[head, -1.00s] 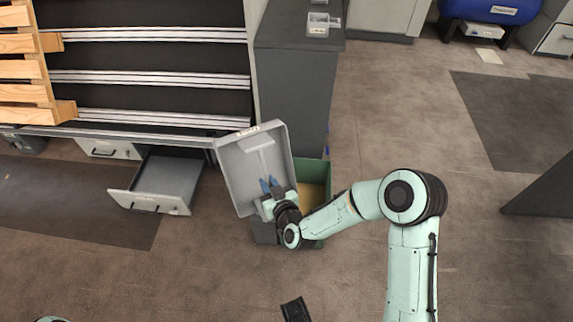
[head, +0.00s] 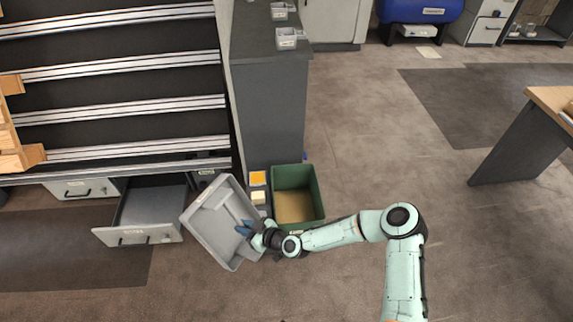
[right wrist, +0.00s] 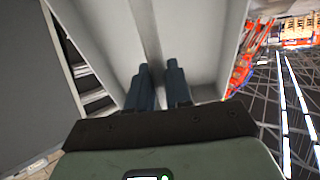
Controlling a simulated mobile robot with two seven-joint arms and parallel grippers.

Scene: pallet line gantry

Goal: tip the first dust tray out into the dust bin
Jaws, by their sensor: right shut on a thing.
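The dust tray (head: 211,222) is a grey, shallow, walled tray, tilted in the head view, with its inside showing and no dust that I can make out. My right gripper (head: 243,230) is shut on its middle rib, which also shows between the fingers in the right wrist view (right wrist: 160,80). The dust bin (head: 292,173) is a green open box standing on the floor, with a tan layer in its bottom. The tray is just left of the bin, not over its opening. My left gripper is out of view.
An open grey drawer (head: 138,236) sticks out left of the tray. Small orange (head: 258,178) and pale (head: 259,196) containers sit between tray and bin. A dark grey cabinet (head: 268,115) stands behind the bin, with small trays (head: 287,39) on top.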

